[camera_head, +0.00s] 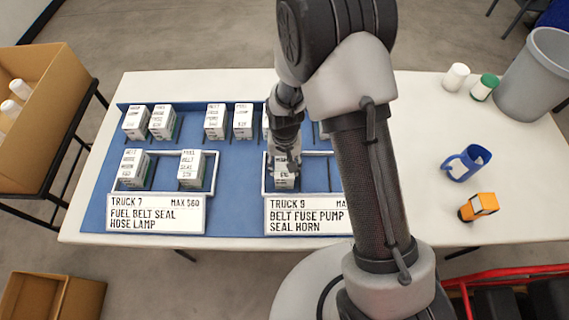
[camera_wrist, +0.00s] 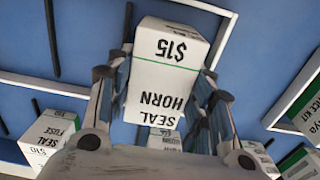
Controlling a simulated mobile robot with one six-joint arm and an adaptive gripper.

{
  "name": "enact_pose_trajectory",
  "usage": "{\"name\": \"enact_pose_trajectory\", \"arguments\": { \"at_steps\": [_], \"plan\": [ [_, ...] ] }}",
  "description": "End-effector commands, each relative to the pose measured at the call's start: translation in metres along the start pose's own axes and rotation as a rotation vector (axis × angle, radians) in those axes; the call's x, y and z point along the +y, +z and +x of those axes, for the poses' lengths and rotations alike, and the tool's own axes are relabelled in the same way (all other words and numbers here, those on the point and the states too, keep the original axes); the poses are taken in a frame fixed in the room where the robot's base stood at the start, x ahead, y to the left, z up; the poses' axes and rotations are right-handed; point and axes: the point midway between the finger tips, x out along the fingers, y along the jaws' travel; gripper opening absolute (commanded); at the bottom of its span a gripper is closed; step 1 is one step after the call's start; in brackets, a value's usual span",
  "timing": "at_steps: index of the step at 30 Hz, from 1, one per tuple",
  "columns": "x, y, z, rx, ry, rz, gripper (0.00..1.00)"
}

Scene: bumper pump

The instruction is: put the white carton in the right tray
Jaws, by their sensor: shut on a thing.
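My gripper (camera_head: 286,160) is shut on a white carton (camera_head: 284,184), over the left end of the right tray. In the wrist view the carton (camera_wrist: 165,72) sits between the two fingers of my gripper (camera_wrist: 163,68), and its label reads SEAL HORN and $15. The right tray (camera_head: 318,192) is a white-rimmed frame on the blue mat, behind the sign TRUCK 9 (camera_head: 305,216). Its right end is partly hidden by my arm. I cannot tell whether the carton touches the tray floor.
The left tray (camera_head: 163,190) holds two white cartons, behind the sign TRUCK 7 (camera_head: 155,214). Several cartons (camera_head: 215,121) stand in a row at the back of the mat (camera_head: 100,200).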

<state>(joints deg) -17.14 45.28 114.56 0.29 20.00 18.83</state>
Motion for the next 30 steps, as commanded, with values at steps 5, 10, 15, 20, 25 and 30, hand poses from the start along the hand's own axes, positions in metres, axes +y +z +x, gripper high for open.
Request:
{"name": "enact_pose_trajectory", "arguments": {
  "at_steps": [5, 10, 15, 20, 25, 30],
  "plan": [
    [0.000, 0.000, 0.002, 0.000, 0.000, 0.000, 0.57],
    [0.000, 0.000, 0.002, 0.000, 0.000, 0.000, 0.68],
    [0.000, 0.000, 0.002, 0.000, 0.000, 0.000, 0.68],
    [0.000, 0.000, 0.000, 0.000, 0.000, 0.000, 0.68],
    [0.000, -0.001, -0.018, 0.003, -0.001, 0.000, 0.68],
    [0.000, -0.001, -0.056, 0.004, -0.001, 0.000, 0.68]
  ]
}}
